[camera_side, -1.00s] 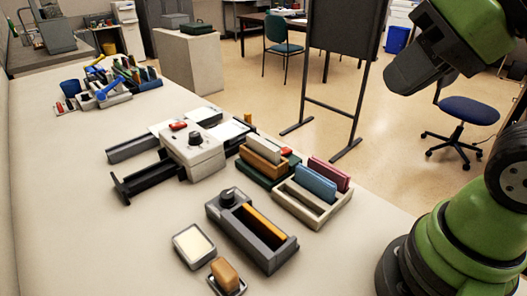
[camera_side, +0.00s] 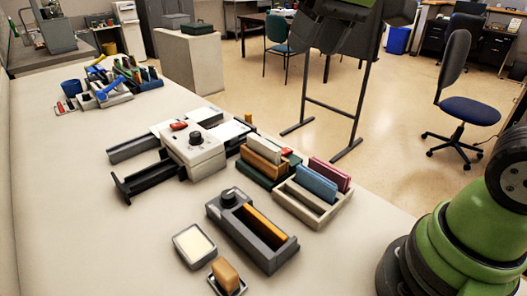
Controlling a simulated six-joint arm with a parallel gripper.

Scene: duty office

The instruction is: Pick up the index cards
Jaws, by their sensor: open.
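No item is clearly marked as index cards. A pale cream block or stack (camera_side: 194,244) lies in a small dark-edged tray at the front of the table and could be them. Upright blue (camera_side: 316,183) and maroon (camera_side: 331,173) card-like pieces stand in a pale slotted rack (camera_side: 303,206); white sheets (camera_side: 228,130) lie by the grey-white machine. My gripper (camera_side: 350,38) is at the top of the view, open, high and well apart from all of these. Its dark jaws overlap the dark board behind and their tips are hard to make out.
A dark grey holder with an orange bar (camera_side: 252,238) and a brown block on a small base (camera_side: 226,274) stand close by. The machine with a dial (camera_side: 194,150) has long dark rails. White and brown blocks (camera_side: 262,157) stand beside the rack.

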